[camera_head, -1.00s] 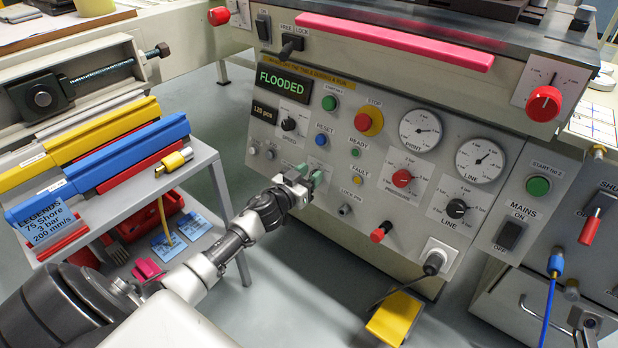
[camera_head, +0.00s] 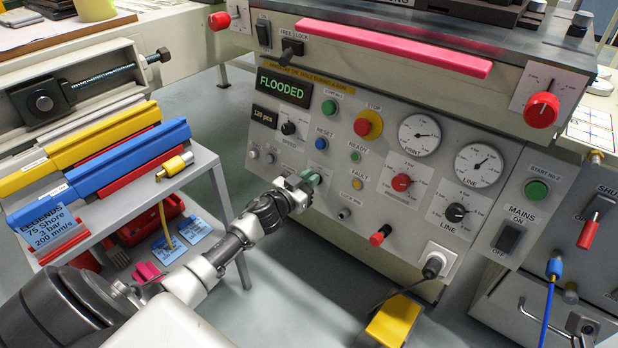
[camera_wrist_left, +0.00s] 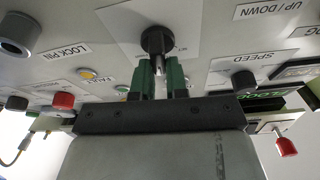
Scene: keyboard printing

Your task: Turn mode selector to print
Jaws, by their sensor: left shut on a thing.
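The mode selector appears to be the round black knob (camera_wrist_left: 158,42) on a pale plate in the left wrist view, with a pointer or stem toward me. Its plate's lettering is too small to read, so its setting cannot be told. My left gripper (camera_wrist_left: 161,75) has its green fingers shut on the knob, one on each side. In the head view my left gripper (camera_head: 312,181) is at the lower left of the grey control panel (camera_head: 330,215) and hides the knob. The display (camera_head: 285,85) reads FLOODED. My right gripper is not in view.
The speed knob (camera_head: 289,128) is above my left gripper, the lock pin (camera_head: 344,214) to its right and a red knob (camera_head: 380,235) beyond. A shelf cart (camera_head: 200,165) with coloured squeegees stands left of my arm. A yellow pedal (camera_head: 393,320) is on the floor.

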